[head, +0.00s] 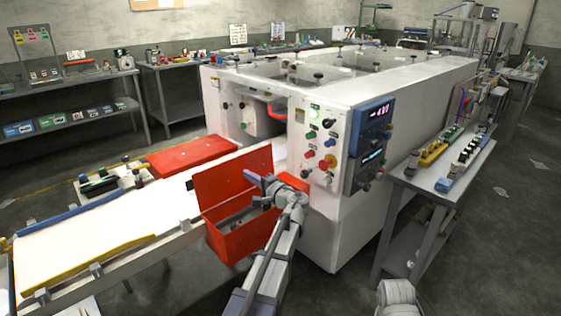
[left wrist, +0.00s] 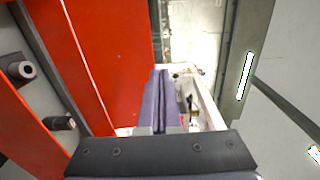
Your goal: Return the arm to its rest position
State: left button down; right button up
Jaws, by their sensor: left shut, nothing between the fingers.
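My left gripper (head: 262,184) is in front of the white machine (head: 345,215), at the upper right of an open red box (head: 240,235). In the left wrist view its two fingers (left wrist: 160,100) lie side by side, shut with nothing between them. The red panel of the box (left wrist: 110,60) stands close on the left in that view. The left forearm hides part of the box's right side. A pale rounded part of my right arm shows at the bottom right in the head view; its gripper is out of view.
A white conveyor bed (head: 110,235) with blue and yellow rails runs to the left. A control panel (head: 322,140) with buttons faces me. A grey side table (head: 440,180) with coloured parts stands at the right. Open floor (head: 500,250) lies at the far right.

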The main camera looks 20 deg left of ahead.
pick_arm(q)
jog(key=s+d+f+n+g+h, duration=0.15)
jog(key=s+d+f+h, duration=0.25)
jog(key=s+d+f, duration=0.45)
jog(key=s+d+f+g+h, duration=0.2)
jog(key=s+d+f+h, duration=0.25)
jog(key=d, duration=0.75)
jog(key=s+d+f+g+h, duration=0.1)
jog(key=s+d+f+h, duration=0.3)
jog(key=s+d+f, duration=0.45)
jog(key=s+d+g+h, duration=0.3)
jog(key=s+d, duration=0.5)
jog(key=d, duration=0.3)
notch_tip(320, 180, up, 15)
jog(key=w+p, duration=0.1)
jog(key=p, duration=1.4)
jog(key=shift+w+a+m+t, duration=0.15)
jog(key=shift+a+m+t, duration=0.2)
jog(key=shift+a+m, duration=0.1)
